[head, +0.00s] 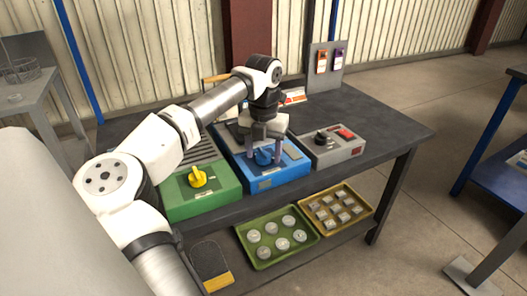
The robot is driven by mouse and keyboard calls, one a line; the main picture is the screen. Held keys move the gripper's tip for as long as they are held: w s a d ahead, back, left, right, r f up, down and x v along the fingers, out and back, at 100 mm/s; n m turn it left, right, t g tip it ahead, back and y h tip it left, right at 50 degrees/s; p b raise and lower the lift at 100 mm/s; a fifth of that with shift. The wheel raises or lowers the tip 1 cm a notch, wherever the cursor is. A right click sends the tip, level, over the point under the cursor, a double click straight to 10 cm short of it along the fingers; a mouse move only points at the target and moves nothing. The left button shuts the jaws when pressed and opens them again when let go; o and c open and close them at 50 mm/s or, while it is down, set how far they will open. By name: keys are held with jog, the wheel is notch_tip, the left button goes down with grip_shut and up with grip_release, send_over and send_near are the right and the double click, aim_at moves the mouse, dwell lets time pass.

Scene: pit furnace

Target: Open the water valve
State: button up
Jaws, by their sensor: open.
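A blue box (284,178) with a blue valve handle (263,157) on its top stands on the dark table. A green box (209,201) with a yellow valve handle (197,177) stands left of it. No readable label shows which one is the water valve. My gripper (264,158) points down over the blue box. Its fingers are open, one on each side of the blue handle. I cannot tell whether they touch it.
A grey control box (333,151) with a black knob and red switch stands right of the blue box. A panel with orange and purple tags (323,68) stands behind. Green (252,266) and yellow (365,221) trays of metal parts sit on the lower shelf. The table's right end is clear.

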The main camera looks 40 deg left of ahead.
jog(key=shift+f, duration=0.1)
jog(key=c, duration=1)
jog(key=m+p, duration=0.2)
jog(key=m, duration=0.1)
jog(key=shift+r+m, duration=0.2)
jog(key=shift+m, duration=0.1)
jog(key=m+p, duration=0.2)
jog(key=m, duration=0.3)
jog(key=shift+p, duration=0.4)
jog(key=m+p, duration=0.1)
jog(key=m, duration=0.4)
jog(key=shift+w, duration=0.1)
jog(key=shift+f+m+p, duration=0.1)
jog(key=shift+m+p, duration=0.65)
jog(key=shift+m, duration=1.35)
